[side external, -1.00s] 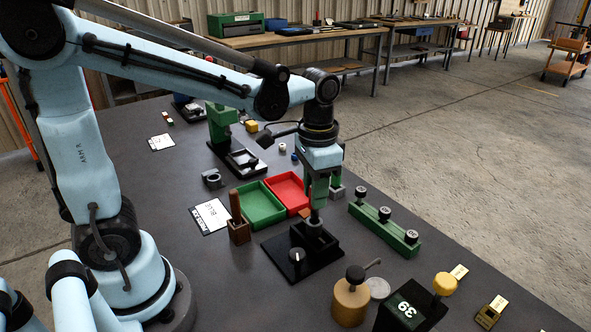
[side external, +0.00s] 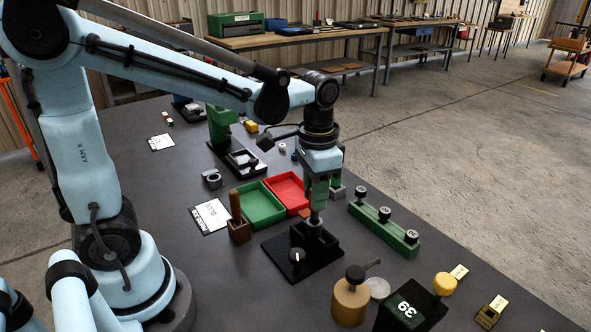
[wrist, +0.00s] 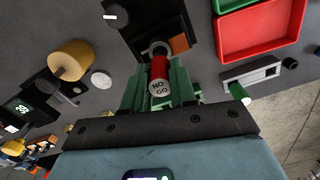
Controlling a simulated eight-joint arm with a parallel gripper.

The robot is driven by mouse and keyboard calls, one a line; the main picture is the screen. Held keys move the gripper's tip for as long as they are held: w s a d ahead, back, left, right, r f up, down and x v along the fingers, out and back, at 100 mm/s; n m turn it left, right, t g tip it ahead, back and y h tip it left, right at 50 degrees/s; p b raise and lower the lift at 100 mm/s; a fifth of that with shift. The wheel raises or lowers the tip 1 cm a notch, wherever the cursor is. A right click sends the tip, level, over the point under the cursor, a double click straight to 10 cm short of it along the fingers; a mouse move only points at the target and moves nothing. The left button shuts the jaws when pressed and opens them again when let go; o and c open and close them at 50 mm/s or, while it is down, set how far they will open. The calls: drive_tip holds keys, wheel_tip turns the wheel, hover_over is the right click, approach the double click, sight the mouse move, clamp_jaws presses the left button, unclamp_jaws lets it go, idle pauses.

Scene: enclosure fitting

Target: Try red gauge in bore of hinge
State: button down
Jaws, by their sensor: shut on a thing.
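In the wrist view a red gauge (wrist: 159,70) shows its grey end face marked "NO GO". My gripper (wrist: 160,88) is shut on it, its green fingers on either side. Beyond the gauge, a grey ring of the hinge (wrist: 148,51) sits in the black fixture (wrist: 133,38). The gauge's far end meets or overlaps this ring; I cannot tell how far it is inside the bore. In the side view my gripper (side external: 317,203) points down over the black fixture (side external: 275,245). Fingers and fixture walls hide most of the gauge and hinge there.
A green tray (side external: 262,222) and a red tray (side external: 272,182) lie behind the fixture. A green rack (side external: 410,245) with black-topped gauges is right. A brass pot (side external: 350,303) and black display (side external: 405,312) stand in front.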

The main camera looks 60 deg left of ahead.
drive_tip(key=shift+f, duration=0.45)
drive_tip(key=shift+r, duration=0.2)
idle(1.0)
drive_tip(key=shift+r, duration=0.6)
drive_tip(key=shift+f, duration=0.8)
idle(1.5)
drive_tip(key=shift+r, duration=0.15)
idle(0.9)
drive_tip(key=shift+r, duration=2.65)
